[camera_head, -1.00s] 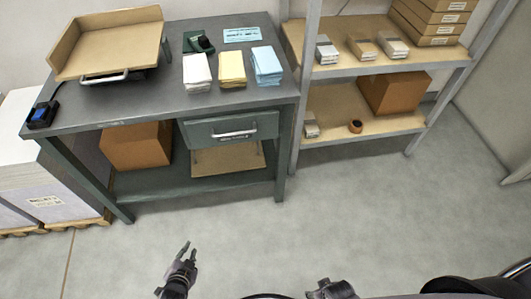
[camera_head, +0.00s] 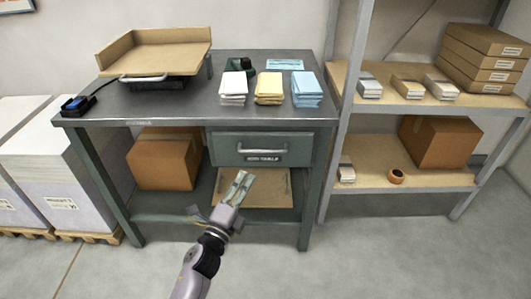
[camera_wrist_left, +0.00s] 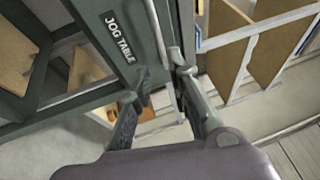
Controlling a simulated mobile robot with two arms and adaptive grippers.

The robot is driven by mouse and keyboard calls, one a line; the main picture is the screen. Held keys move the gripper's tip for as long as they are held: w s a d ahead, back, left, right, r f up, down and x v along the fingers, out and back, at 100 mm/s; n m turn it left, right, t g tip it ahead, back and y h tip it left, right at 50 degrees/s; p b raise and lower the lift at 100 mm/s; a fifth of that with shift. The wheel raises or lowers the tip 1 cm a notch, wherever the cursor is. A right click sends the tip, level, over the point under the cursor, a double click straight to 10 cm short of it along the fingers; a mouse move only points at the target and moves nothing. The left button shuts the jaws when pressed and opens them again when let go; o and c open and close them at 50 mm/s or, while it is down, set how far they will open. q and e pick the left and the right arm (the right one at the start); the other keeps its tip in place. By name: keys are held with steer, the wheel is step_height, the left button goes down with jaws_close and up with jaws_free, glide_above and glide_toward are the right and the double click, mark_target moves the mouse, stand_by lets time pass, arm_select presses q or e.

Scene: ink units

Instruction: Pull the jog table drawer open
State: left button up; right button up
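The grey-green drawer (camera_head: 230,150) with the JOG TABLE label sits under the right part of the workbench top. Its front looks flush with the frame, and its pale bar handle (camera_head: 262,149) runs across it. My left gripper (camera_head: 241,182) is just below and in front of the drawer in the head view. In the left wrist view, the gripper (camera_wrist_left: 160,76) has its fingers spread, with the lower end of the handle (camera_wrist_left: 155,28) near the gap between the tips. I cannot tell whether they touch it. My right gripper is out of view.
The workbench (camera_head: 180,108) carries a wooden tray (camera_head: 155,52) and several paper stacks. A cardboard box (camera_head: 163,160) and a board (camera_head: 275,186) lie on its lower shelf. A metal rack (camera_head: 336,135) stands close on the right. The floor in front is clear.

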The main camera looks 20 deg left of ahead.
mark_target(263, 151)
arm_select(q)
steer(key=x, duration=1.2)
steer(key=shift+w+b, duration=0.1)
steer(key=shift+b, duration=0.2)
steer(key=shift+w, duration=0.15)
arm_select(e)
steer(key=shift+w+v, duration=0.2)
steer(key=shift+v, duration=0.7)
arm_select(q)
steer(key=shift+c, duration=0.5)
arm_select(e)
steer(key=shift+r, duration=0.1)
arm_select(q)
jaws_close()
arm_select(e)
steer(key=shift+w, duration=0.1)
